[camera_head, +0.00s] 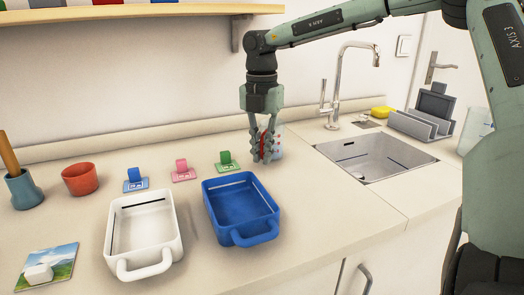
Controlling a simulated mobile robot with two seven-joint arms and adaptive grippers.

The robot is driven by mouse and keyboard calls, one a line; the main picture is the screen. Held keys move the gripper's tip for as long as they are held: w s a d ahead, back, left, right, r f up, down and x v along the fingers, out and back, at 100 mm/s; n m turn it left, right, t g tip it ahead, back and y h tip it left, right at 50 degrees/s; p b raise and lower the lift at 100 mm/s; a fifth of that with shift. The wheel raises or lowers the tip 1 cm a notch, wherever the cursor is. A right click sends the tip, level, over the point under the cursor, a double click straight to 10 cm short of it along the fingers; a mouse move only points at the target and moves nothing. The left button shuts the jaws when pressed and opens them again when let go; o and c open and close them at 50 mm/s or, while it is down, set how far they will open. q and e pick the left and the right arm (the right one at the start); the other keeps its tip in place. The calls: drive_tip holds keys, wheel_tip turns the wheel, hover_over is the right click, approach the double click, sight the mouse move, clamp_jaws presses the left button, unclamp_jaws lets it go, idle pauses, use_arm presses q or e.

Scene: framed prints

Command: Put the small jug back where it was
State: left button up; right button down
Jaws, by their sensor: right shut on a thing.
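My right gripper (263,155) reaches down from above, over the counter between the blue dish and the sink. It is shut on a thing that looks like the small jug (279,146). Its pale, bluish-white side shows just right of the fingers, and a red part shows between them. The fingers hide most of it. I cannot tell whether its bottom touches the counter. My left gripper is not in view.
A blue dish (218,223) and a white dish (112,236) stand in front, with blue, pink and green tags (226,162) behind. The sink (400,167) and tap (335,92) are right. A terracotta cup (80,179) and landscape print (62,258) are left.

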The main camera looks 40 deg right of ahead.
drive_tip(key=shift+f, duration=0.1)
drive_tip(key=shift+f, duration=0.1)
drive_tip(key=c, duration=1.6)
unclamp_jaws()
wheel_tip(320, 180, up, 12)
drive_tip(key=shift+r, duration=0.1)
drive_tip(key=shift+a, duration=0.1)
